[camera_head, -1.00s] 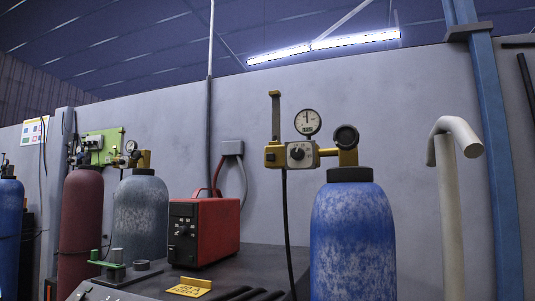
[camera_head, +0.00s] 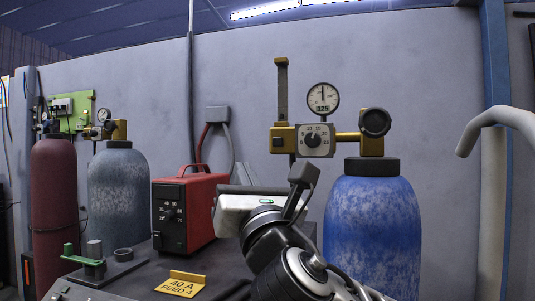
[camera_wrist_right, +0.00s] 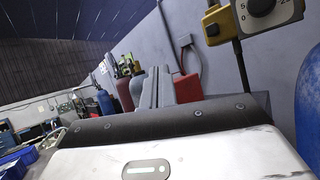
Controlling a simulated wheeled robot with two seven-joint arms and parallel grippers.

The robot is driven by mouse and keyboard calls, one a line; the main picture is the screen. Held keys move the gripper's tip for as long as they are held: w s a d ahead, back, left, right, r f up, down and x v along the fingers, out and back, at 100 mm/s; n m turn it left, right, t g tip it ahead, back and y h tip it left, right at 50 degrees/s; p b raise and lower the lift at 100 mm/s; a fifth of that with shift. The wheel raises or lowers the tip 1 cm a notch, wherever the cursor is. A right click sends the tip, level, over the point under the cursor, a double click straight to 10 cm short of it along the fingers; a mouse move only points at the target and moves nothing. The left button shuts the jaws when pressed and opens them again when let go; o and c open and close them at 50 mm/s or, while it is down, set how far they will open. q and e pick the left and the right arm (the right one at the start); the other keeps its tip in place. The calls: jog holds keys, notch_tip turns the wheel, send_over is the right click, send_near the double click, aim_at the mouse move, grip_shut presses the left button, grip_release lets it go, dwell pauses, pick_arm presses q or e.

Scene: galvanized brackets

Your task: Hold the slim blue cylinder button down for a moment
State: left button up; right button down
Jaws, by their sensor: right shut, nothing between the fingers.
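A blue cylinder (camera_head: 372,230) stands at the right in the head view, and its body shows at the right edge of the right wrist view (camera_wrist_right: 309,105). On top is a yellow regulator (camera_head: 283,138) with a square dial (camera_head: 314,140), a round gauge (camera_head: 323,98) and a black round knob (camera_head: 375,122). I cannot tell which part is the button. My right gripper (camera_head: 247,176) is below and left of the regulator, apart from it. Its fingers (camera_wrist_right: 157,85) are shut and empty in the right wrist view. My left gripper is not in view.
A red box (camera_head: 186,210) stands on the dark bench, left of my right gripper. A yellow "40 A FEED 4" sign (camera_head: 181,284) and a green clamp (camera_head: 84,260) are in front. Dark red (camera_head: 54,200) and grey-blue (camera_head: 118,195) cylinders stand at left. A pale pipe (camera_head: 493,200) stands at right.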

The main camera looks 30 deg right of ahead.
aim_at(274, 146)
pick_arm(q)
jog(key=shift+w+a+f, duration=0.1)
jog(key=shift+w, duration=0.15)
pick_arm(e)
jog(key=r+h, duration=0.1)
jog(key=s+d+r+h, duration=0.1)
jog(key=r, duration=0.2)
jog(key=shift+s+d+r+t+h, duration=0.3)
jog(key=shift+s+r+h, duration=0.05)
jog(key=shift+s+h, duration=0.05)
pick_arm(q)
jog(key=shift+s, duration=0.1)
pick_arm(e)
jog(key=w+d, duration=0.2)
jog(key=d, duration=0.1)
jog(key=w+d+b, duration=0.1)
jog(key=w+d, duration=0.1)
jog(key=w, duration=0.1)
jog(key=shift+d+b, duration=0.3)
jog(key=shift+d, duration=0.1)
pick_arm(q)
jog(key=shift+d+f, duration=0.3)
pick_arm(e)
jog(key=shift+w+d, duration=0.4)
jog(key=shift+d, duration=0.05)
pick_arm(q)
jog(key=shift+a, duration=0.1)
